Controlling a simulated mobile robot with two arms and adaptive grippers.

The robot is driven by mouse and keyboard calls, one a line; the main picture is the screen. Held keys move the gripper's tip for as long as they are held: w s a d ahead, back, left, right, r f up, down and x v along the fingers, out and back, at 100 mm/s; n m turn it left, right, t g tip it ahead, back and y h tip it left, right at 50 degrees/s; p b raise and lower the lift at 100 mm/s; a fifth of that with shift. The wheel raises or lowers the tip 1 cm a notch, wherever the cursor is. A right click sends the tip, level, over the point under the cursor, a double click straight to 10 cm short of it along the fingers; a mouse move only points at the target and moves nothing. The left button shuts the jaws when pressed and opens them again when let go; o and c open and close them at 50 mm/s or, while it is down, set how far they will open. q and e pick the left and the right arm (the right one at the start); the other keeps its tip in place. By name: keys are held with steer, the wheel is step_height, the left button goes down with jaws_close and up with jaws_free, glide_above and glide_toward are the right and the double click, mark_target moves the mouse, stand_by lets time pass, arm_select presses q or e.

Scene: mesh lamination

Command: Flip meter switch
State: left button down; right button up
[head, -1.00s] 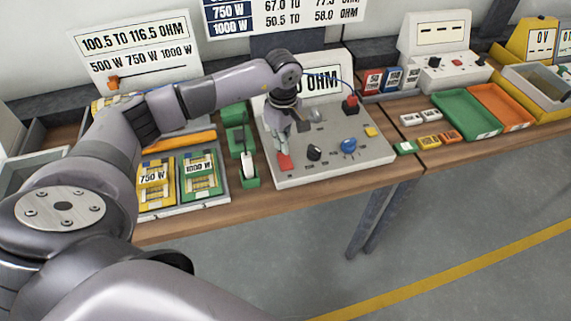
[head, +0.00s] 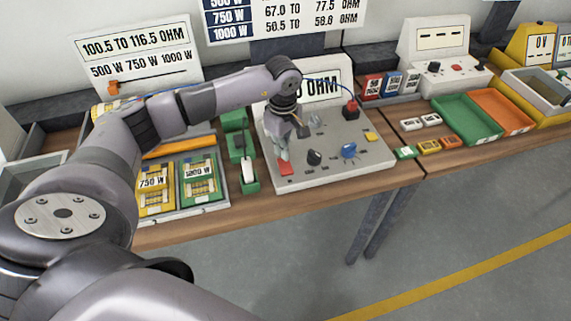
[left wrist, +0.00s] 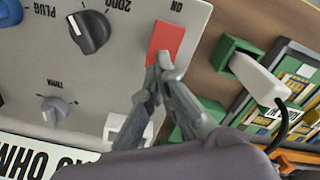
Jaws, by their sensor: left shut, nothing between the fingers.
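The meter (head: 330,175) is a sloped grey panel with a white display reading "0 OHM", partly hidden by my arm. Its red switch (head: 287,168) is at the panel's front left corner. In the left wrist view the red switch (left wrist: 166,40) sits beside the word "ON". My left gripper (head: 284,159) is shut and empty, pointing down at the switch. In the left wrist view its fingertips (left wrist: 163,66) overlap the switch's near edge; contact is hard to tell. My right gripper is not in view.
A black knob (head: 314,157) and blue plug (head: 348,151) stand on the panel right of the switch. A green holder with a white-handled tool (head: 248,170) is close on the left. Green (head: 467,118) and orange (head: 502,112) trays lie to the right.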

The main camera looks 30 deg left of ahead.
arm_select(q)
steer(key=shift+s+f+b, duration=0.1)
steer(key=shift+f+b, duration=1)
steer(key=shift+f, duration=0.15)
stand_by(0.9)
steer(key=shift+r, duration=0.1)
steer(key=shift+r+p, duration=0.6)
steer(key=shift+r, duration=0.2)
steer(key=shift+r+p, duration=1.3)
steer(key=shift+r, duration=1.35)
